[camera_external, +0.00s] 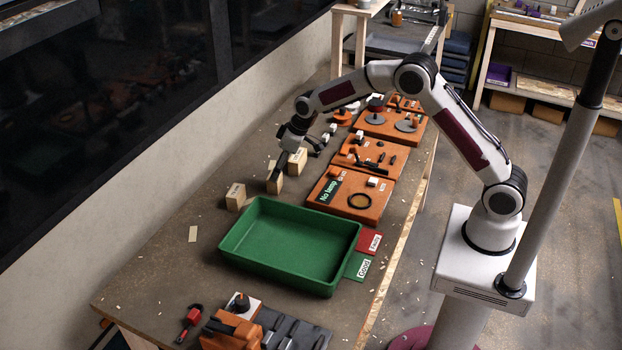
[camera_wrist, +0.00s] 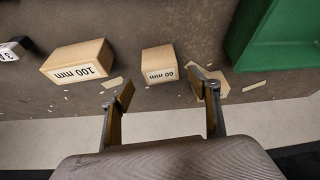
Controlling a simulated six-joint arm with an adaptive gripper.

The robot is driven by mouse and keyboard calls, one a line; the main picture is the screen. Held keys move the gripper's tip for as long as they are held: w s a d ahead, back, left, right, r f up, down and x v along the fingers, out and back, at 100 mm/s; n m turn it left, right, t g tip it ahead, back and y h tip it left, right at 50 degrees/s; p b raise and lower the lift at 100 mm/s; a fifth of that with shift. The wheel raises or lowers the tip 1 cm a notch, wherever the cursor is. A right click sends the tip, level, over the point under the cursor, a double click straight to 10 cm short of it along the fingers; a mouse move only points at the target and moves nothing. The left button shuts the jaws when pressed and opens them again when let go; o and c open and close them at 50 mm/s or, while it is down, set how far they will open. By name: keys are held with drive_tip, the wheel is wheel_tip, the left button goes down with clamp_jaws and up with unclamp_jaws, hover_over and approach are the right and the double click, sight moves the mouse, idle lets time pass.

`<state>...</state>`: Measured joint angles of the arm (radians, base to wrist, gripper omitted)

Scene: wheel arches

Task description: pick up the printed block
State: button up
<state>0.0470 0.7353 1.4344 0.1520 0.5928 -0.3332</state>
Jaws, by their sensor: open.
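Several tan blocks with printed labels stand near the wall side of the bench. In the wrist view, the block printed "60 mm" (camera_wrist: 159,60) lies ahead of the space between my fingertips. The larger "100 mm" block (camera_wrist: 78,62) is left of it. A third tan block (camera_wrist: 207,91) is partly hidden behind my right finger, so its label cannot be read. My gripper (camera_wrist: 162,86) is open and empty. In the external view, my gripper (camera_external: 298,155) hangs over the row of blocks, where a finger partly covers the middle block (camera_external: 274,185).
A green tray (camera_external: 255,273) stands right of the blocks in the wrist view. A small white labelled piece (camera_wrist: 13,50) is at far left. Orange boards (camera_external: 328,204) with parts line the bench's other side. A dark wall with a pale base (camera_external: 180,150) runs along the back.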

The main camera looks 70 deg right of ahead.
drive_tip(key=shift+x, duration=2.5)
drive_tip(key=shift+s+a, duration=0.1)
drive_tip(key=shift+c, duration=0.3)
drive_tip(key=c, duration=1.2)
